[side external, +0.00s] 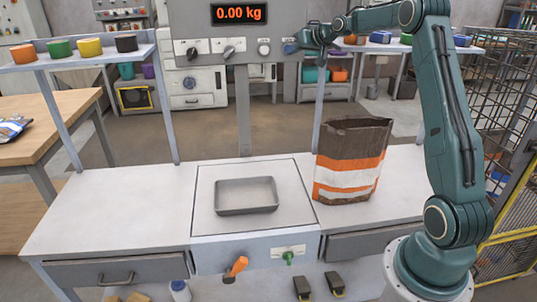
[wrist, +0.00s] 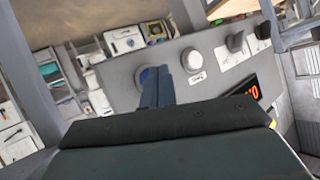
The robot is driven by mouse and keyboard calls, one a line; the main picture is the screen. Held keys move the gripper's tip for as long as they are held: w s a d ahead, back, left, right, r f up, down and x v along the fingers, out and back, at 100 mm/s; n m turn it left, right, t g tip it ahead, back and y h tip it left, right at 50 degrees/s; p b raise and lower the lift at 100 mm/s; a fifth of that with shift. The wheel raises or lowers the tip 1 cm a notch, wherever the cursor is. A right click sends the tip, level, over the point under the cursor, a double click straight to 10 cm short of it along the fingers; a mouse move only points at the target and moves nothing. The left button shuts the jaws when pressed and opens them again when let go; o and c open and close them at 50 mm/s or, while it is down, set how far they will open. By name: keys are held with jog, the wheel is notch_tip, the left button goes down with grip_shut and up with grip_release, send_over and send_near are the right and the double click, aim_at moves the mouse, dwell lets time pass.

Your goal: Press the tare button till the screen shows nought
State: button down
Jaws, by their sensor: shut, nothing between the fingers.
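The screen (side external: 239,13) on the grey panel reads 0.00 kg in orange-red digits. It also shows tilted and partly hidden in the wrist view (wrist: 256,92). A blue round button (side external: 290,48) sits at the panel's right end; in the wrist view my fingers cover part of it. A white round button (side external: 264,47) is beside it and shows clearly in the wrist view (wrist: 192,60). The labels are too small to read, so I cannot tell which is tare. My gripper (side external: 302,42) is shut and empty, fingertips (wrist: 156,72) at the blue button. I cannot tell whether they touch it.
Two dark knobs (side external: 228,51) are left of the buttons. Below, an empty grey tray (side external: 246,208) lies on the bench's square plate. An open brown, orange and white bag (side external: 350,160) stands right of it. A shelf (side external: 90,58) with coloured tubs is at left. A mesh fence (side external: 500,110) is at right.

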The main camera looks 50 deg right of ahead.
jog(key=shift+s+a, duration=0.25)
dwell(0.3)
jog(key=s+a, duration=0.4)
dwell(0.7)
jog(key=s+a+r+n+g, duration=0.1)
jog(key=s+a, duration=0.3)
jog(key=a, duration=0.4)
jog(key=s+a+r+n+g+y, duration=0.1)
jog(key=s+a, duration=0.3)
jog(key=a, duration=0.4)
jog(key=s+a+r+n+g, duration=0.15)
jog(key=s+a, duration=0.25)
jog(key=a, duration=0.4)
jog(key=s+a+f+g, duration=0.1)
jog(key=s+a+f, duration=0.1)
jog(key=s, duration=0.5)
jog(key=s+a+f+g, duration=0.1)
jog(key=s+a+f, duration=0.2)
jog(key=s, duration=0.5)
jog(key=s+a+f+g, duration=0.1)
jog(key=s+a+f, duration=0.1)
jog(key=s+a, duration=0.2)
jog(key=s, duration=0.3)
jog(key=shift+s+f+n+y, duration=0.25)
jog(key=shift+s+n+y, duration=0.05)
jog(key=shift+s+n, duration=0.05)
